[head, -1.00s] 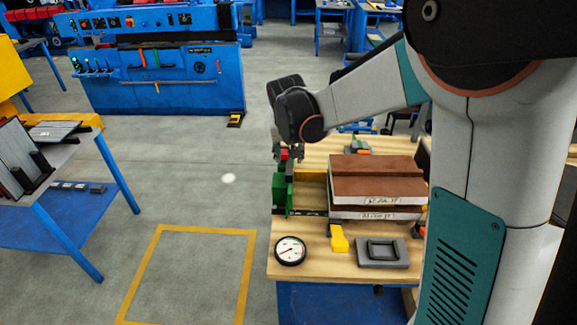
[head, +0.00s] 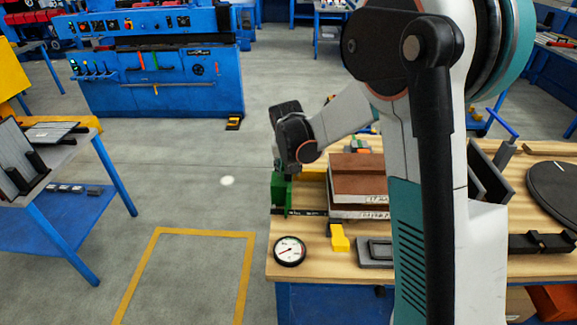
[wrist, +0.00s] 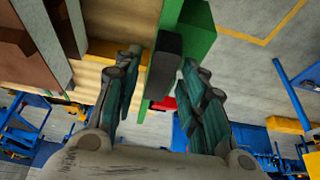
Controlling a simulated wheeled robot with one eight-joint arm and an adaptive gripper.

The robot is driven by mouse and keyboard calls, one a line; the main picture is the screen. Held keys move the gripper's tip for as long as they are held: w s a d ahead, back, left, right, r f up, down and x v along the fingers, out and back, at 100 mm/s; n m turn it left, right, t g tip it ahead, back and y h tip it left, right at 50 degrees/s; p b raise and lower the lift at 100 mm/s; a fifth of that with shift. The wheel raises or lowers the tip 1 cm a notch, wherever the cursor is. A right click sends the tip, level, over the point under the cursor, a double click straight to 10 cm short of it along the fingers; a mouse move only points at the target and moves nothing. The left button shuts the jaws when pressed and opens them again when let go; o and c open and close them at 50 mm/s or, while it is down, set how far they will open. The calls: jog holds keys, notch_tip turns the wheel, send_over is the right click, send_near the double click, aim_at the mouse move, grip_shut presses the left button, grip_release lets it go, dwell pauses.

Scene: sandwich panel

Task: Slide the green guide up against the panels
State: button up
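The green guide (head: 279,190) stands upright at the left edge of the wooden bench. The stack of brown-topped panels (head: 358,166) lies to its right, with a gap between them. In the wrist view the green guide (wrist: 200,48) carries a dark grey block (wrist: 165,62), and the panels (wrist: 35,50) are at upper left. My gripper (wrist: 162,66) is open, its two fingers on either side of the dark block; space shows beside both fingers. In the head view my gripper (head: 281,166) is above the guide, its fingertips mostly hidden.
A round dial gauge (head: 289,251), a yellow block (head: 339,238) and a grey tray (head: 375,252) lie at the bench's front. A yellow strip (head: 313,176) lies between guide and panels. My arm hides part of the panels.

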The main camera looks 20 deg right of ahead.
grip_shut()
jog(key=d, duration=0.2)
jog(key=s+d, duration=0.1)
jog(key=d, duration=0.1)
jog(key=shift+s, duration=0.2)
jog(key=shift+o, duration=1.3)
grip_release()
jog(key=v, duration=1.2)
